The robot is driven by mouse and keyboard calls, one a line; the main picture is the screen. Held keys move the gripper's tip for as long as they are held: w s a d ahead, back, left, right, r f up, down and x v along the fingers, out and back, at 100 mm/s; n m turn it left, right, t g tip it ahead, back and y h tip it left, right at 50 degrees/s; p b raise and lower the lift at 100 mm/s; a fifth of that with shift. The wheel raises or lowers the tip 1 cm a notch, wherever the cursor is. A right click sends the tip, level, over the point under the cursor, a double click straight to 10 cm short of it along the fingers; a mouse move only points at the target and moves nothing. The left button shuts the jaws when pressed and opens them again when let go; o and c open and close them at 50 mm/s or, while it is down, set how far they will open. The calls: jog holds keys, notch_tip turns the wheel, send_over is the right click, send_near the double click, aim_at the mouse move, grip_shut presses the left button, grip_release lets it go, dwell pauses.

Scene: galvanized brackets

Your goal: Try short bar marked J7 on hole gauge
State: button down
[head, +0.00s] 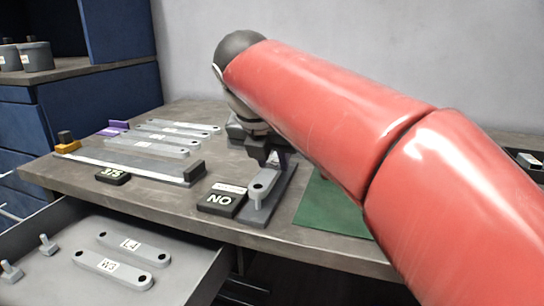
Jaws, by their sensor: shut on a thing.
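My gripper (269,160) is above the hole gauge (259,217), a narrow grey plate near the front of the bench. It is shut on a short grey bar (263,183), whose near end with a dark hole points toward me. A light pin shows under that end; I cannot tell whether the bar is seated on it or just above. The gripper and arm hide the bar's far end, and I cannot read its mark. A black block reading NO (220,201) stands left of the gauge.
Several grey bars (160,138) lie at the back left, behind a long plate (128,162) with end blocks. A green mat (330,208) lies right of the gauge, partly behind my arm. An open drawer (195,285) below holds two labelled bars (113,267) and bolts (47,245).

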jog(key=shift+f+b, duration=0.75)
jog(key=shift+f, duration=0.5)
dwell(1.2)
jog(key=c, duration=1)
grip_release()
jog(key=p+v, duration=0.1)
jog(key=v, duration=0.6)
jog(key=shift+s+r, duration=0.2)
jog(key=shift+r, duration=0.15)
jog(key=shift+s+a, duration=0.1)
